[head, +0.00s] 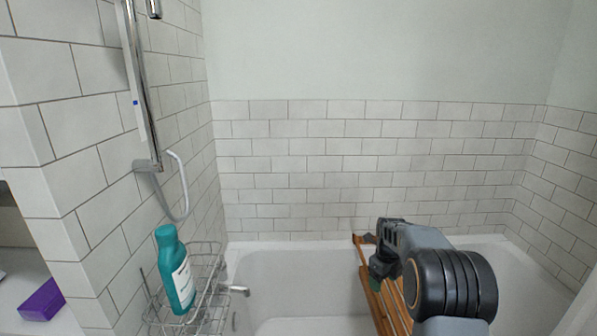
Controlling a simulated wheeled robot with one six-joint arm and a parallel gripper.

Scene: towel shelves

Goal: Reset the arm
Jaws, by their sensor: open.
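My arm reaches in from the lower right of the head view, over the bathtub. My gripper (381,264) is at its far end, above a slatted wooden bath rack (371,294), and is partly hidden by my own wrist. It is open, and nothing shows between its fingers. I cannot tell its exact gap to the rack.
A teal bottle (175,270) stands tilted in a wire basket (212,300) by the left wall. A tap (236,290) juts over the white bathtub (300,275). A shower rail (140,90) with hose is at left. A purple box (41,300) lies lower left.

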